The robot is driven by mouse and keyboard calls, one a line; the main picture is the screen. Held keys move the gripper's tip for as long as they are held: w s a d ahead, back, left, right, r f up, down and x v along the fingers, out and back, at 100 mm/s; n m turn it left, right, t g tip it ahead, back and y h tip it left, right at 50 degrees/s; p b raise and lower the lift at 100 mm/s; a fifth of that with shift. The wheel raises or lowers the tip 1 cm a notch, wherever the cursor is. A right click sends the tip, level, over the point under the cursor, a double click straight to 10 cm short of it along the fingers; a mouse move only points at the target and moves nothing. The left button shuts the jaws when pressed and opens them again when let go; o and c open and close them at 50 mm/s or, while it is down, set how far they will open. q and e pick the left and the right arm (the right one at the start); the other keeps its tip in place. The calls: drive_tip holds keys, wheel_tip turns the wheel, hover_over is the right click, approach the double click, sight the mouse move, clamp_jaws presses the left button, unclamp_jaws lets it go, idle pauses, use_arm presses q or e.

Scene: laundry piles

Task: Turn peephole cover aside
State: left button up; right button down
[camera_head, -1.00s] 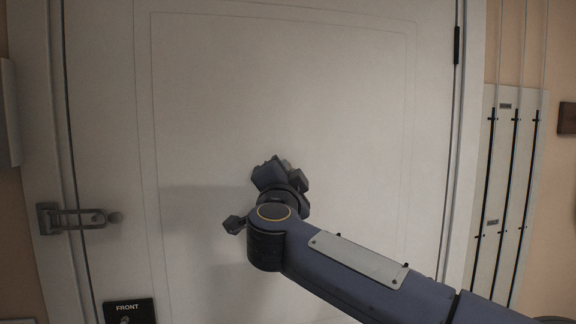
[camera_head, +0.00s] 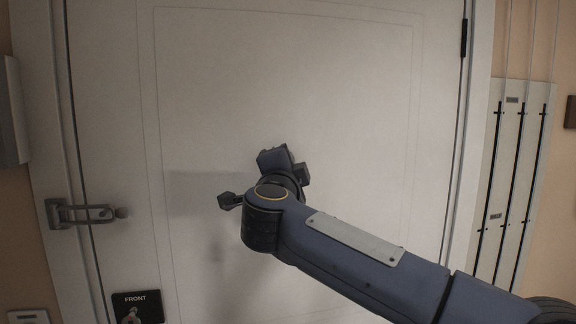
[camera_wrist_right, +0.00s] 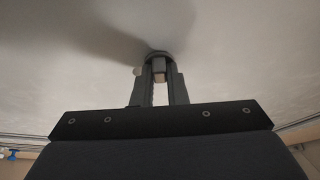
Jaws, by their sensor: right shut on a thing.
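My right gripper (camera_wrist_right: 160,88) reaches up to the white door (camera_head: 340,90) in the right wrist view. Its two fingers are shut on a small grey peephole cover (camera_wrist_right: 159,56), a round piece against the door with a lighter block between the fingertips. How far the cover is turned cannot be told. In the head view the right gripper (camera_head: 277,158) is at the middle of the door, and my own wrist and forearm hide the cover. My left gripper is not in view.
A metal swing-bar latch (camera_head: 82,213) sits at the door's left edge. A black "FRONT" plate (camera_head: 137,306) is mounted low on the left. A white panel with dark rods (camera_head: 508,180) hangs on the right wall. The door's upper face is clear.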

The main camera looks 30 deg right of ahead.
drive_tip(key=c, duration=1.4)
unclamp_jaws()
drive_tip(key=shift+c, duration=0.2)
drive_tip(key=b+v, duration=0.2)
drive_tip(key=v, duration=0.5)
drive_tip(key=shift+s+a, duration=0.2)
drive_tip(key=shift+s, duration=0.15)
drive_tip(key=shift+f, duration=0.15)
